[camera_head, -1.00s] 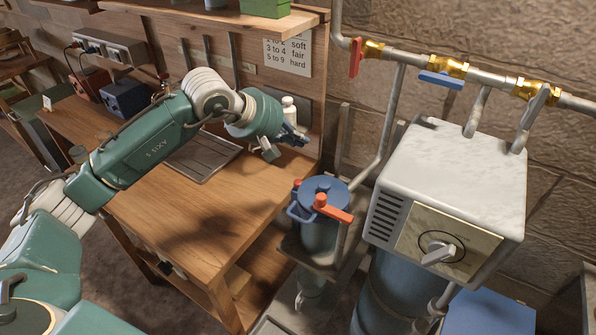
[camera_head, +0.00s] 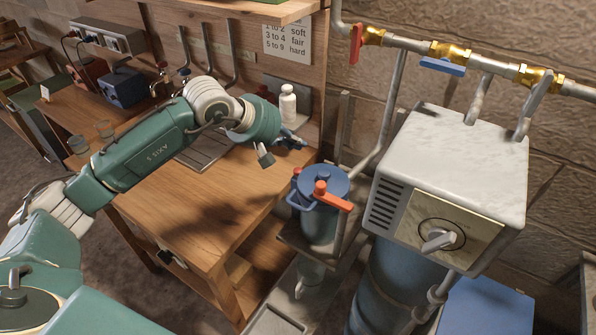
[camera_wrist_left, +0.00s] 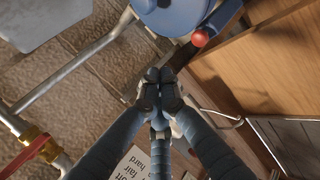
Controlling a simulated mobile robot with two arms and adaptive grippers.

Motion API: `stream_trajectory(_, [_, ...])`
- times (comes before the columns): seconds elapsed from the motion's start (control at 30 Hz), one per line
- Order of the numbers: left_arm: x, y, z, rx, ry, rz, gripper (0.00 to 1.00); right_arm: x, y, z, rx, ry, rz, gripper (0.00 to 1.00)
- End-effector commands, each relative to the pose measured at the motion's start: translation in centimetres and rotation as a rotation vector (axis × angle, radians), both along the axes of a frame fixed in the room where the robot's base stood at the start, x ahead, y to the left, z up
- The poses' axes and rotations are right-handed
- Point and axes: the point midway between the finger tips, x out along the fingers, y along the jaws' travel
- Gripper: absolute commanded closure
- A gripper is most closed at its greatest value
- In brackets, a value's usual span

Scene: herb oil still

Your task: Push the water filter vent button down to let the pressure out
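The water filter (camera_head: 322,225) is a blue-grey canister with a blue lid, standing right of the wooden bench. On the lid are an upright red button-like knob (camera_head: 320,187) and an orange-red lever (camera_head: 336,203). A smaller red piece (camera_head: 297,171) shows at the lid's left edge. My left gripper (camera_head: 304,143) is above and behind the lid, apart from it. In the left wrist view its fingertips (camera_wrist_left: 158,75) are together and empty, near the blue lid (camera_wrist_left: 172,12). A red round end (camera_wrist_left: 200,38) shows beside it; I cannot tell which red part this is. My right gripper is not in view.
A white bottle (camera_head: 288,104) stands on the bench behind my left gripper. A white control box (camera_head: 460,165) with a dial stands close right of the filter. A grey pipe with red and blue valve handles (camera_head: 441,58) runs along the wall. The bench front (camera_head: 190,215) is clear.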

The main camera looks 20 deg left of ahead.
Motion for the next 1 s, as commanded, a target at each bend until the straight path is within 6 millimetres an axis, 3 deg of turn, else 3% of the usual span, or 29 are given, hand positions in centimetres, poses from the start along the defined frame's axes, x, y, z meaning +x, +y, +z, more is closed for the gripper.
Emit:
stream_trajectory(0.2, [0.0,0.0,-4.0,0.000,0.001,0.000,1.00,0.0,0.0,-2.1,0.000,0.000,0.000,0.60])
stream_trajectory(0.33, [0.0,0.0,-5.2,0.000,0.000,0.000,1.00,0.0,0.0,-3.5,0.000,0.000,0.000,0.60])
stream_trajectory(1.0, [0.0,0.0,-5.4,0.000,0.000,0.000,1.00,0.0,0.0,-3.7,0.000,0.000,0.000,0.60])
